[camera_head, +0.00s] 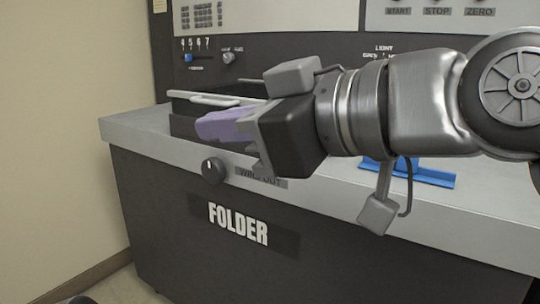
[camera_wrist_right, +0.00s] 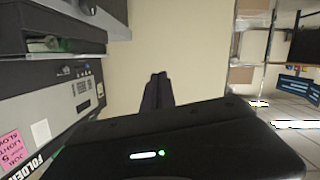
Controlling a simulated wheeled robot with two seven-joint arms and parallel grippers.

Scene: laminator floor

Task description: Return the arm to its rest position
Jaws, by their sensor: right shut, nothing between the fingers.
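My right arm comes in from the right in the head view and reaches across the front of the machine. My right gripper (camera_head: 208,126) points left, above the folder's counter edge, with lavender-coloured fingers together. In the right wrist view the gripper's dark fingers (camera_wrist_right: 157,91) are closed side by side against a plain wall, with nothing between them. My left gripper is not in view.
A counter (camera_head: 130,127) with a "FOLDER" front and a dark knob (camera_head: 213,171) lies below the arm. A dark tray (camera_head: 183,125) stands behind the gripper. A blue piece (camera_head: 432,176) lies under the arm. Shelving (camera_wrist_right: 252,45) shows at the wrist view's right.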

